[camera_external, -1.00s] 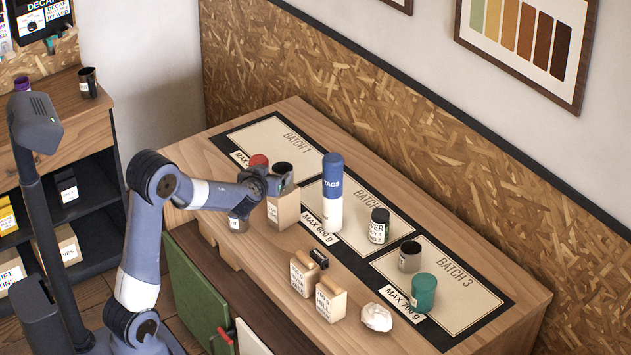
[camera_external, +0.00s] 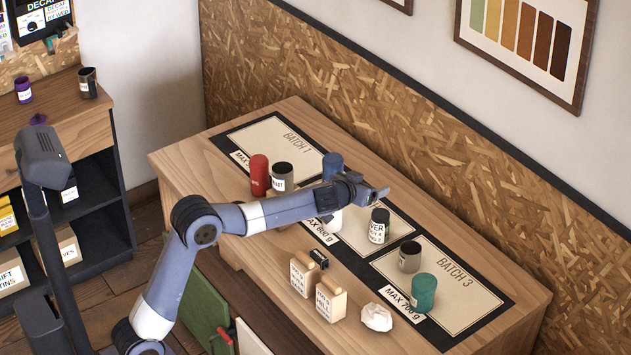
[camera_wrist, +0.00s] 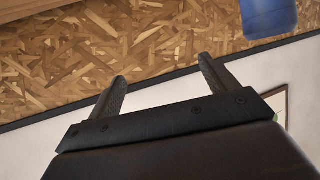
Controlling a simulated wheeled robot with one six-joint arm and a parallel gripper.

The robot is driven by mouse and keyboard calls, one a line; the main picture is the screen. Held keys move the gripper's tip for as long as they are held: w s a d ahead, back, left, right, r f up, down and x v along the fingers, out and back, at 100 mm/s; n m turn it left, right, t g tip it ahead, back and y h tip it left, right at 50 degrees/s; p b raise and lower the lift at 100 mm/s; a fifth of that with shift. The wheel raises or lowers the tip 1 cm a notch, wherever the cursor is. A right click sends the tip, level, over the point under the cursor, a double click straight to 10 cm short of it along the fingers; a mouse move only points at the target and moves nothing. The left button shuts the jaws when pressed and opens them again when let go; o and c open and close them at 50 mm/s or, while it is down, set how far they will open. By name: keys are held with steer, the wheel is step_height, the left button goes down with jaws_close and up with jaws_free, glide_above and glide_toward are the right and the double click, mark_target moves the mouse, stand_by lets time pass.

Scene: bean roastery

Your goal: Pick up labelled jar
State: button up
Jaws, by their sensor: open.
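A small dark jar with a white label (camera_external: 377,228) stands upright on the worktop, at the batch 2 area. It is the likeliest labelled jar, though other containers bear labels too. My gripper (camera_external: 380,192) is open and empty, raised above and behind this jar in the external picture, apart from it. In the wrist view the two fingers of my gripper (camera_wrist: 162,75) are spread with nothing between them. The jar does not show in the wrist view.
A tall blue-capped bottle (camera_external: 332,164) stands partly behind my arm; a blue object (camera_wrist: 268,16) shows in the wrist view.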

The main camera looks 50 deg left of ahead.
glide_toward(376, 228)
steer(key=shift+x, duration=1.2)
steer(key=p+x, duration=0.1)
steer(key=x, duration=0.4)
steer(key=shift+w, duration=0.1)
steer(key=shift+a+p+x, duration=0.15)
steer(key=shift+p+x, duration=0.4)
steer(key=shift+x, duration=0.85)
steer(key=shift+a+p+x, duration=0.15)
steer(key=shift+p+x, duration=0.4)
steer(key=shift+x, duration=0.9)
steer(key=c, duration=1.2)
